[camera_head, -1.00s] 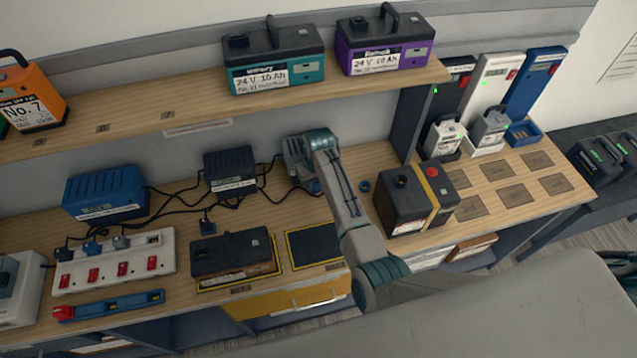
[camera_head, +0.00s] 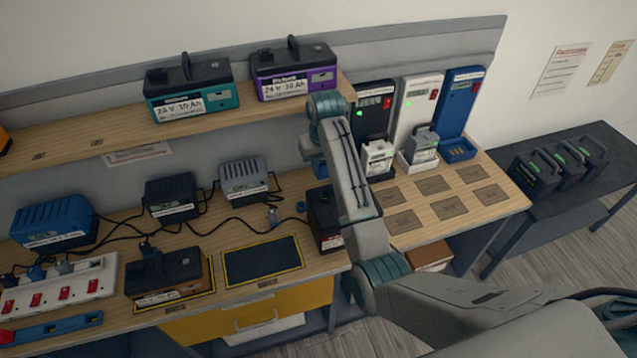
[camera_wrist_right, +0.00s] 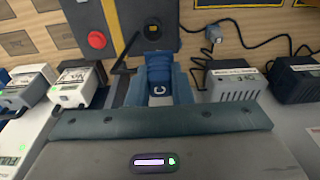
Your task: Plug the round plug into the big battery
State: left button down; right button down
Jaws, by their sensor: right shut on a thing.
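The big battery (camera_head: 325,222) is a dark box on the bench, partly hidden behind my right arm in the head view. In the wrist view its top (camera_wrist_right: 122,14) shows a red button, a yellow strap and a dark round socket (camera_wrist_right: 152,31). My right gripper (camera_head: 318,165) is above the battery's rear side. It is shut on a blue plug (camera_wrist_right: 159,88) marked with a C-like sign. In the wrist view the plug points towards the socket, seemingly apart from it; its exact tip is hidden. My left gripper is not in view.
A grey plug (camera_head: 272,216) on a cable from the grey charger (camera_head: 244,180) lies left of the battery. The shelf (camera_head: 120,137) overhangs behind. Docked chargers (camera_head: 418,110) stand at right. The black-and-yellow mat (camera_head: 262,262) is empty.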

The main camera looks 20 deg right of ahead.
jog(key=shift+s+d+r, duration=0.2)
jog(key=shift+d+r, duration=0.15)
jog(key=shift+r, duration=0.05)
jog(key=shift+s+d, duration=0.1)
jog(key=shift+d, duration=0.05)
jog(key=shift+f, duration=0.55)
notch_tip(320, 180, down, 4)
jog(key=shift+r, duration=0.1)
jog(key=shift+f, duration=0.95)
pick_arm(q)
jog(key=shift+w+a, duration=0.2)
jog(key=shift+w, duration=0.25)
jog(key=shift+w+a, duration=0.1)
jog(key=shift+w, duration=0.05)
